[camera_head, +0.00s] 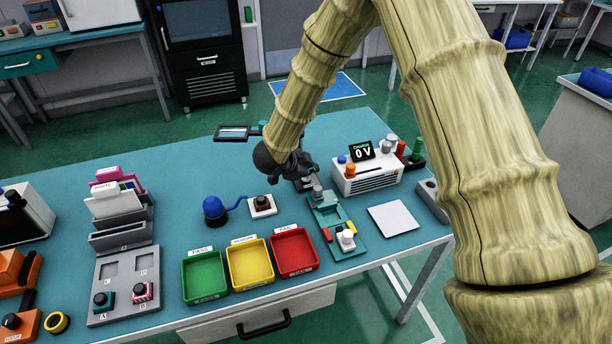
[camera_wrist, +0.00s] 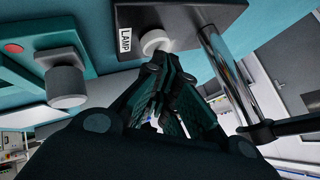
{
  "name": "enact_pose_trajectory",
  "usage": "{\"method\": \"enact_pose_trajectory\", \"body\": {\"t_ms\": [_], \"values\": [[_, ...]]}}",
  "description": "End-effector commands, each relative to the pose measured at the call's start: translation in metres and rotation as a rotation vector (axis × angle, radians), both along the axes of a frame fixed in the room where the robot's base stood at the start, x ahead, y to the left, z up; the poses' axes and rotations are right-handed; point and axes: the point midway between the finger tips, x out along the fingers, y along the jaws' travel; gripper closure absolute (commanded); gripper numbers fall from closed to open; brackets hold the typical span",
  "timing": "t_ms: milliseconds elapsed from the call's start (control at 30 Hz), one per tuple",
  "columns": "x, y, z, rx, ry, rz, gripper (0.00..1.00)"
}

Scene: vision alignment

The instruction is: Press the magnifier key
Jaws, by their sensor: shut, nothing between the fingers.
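The magnifier (camera_head: 233,132) has a dark rectangular frame and stands at the back of the bench, left of my arm. In the wrist view, a dark base (camera_wrist: 200,14) carries a white label reading LAMP, a round whitish key (camera_wrist: 154,41) and a chrome post (camera_wrist: 226,70). My gripper (camera_wrist: 163,62) is shut and empty, its fingertips just by the key. I cannot tell whether they touch it. In the head view my gripper (camera_head: 302,172) is low over the bench and hides most of the base.
A teal fixture (camera_head: 331,219) with grey knobs stands close in front of my gripper. A white meter box (camera_head: 365,176) reading 0 V is to the right. A blue lamp (camera_head: 214,209), a black button on a white base (camera_head: 262,205) and green, yellow and red trays (camera_head: 295,252) lie left.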

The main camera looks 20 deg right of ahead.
Motion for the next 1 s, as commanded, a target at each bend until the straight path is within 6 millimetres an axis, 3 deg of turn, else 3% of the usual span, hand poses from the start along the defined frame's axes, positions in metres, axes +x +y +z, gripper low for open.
{"method": "enact_pose_trajectory", "body": {"t_ms": [1000], "values": [[-0.0005,0.0006,-0.0079,0.000,0.001,0.001,1.00]]}}
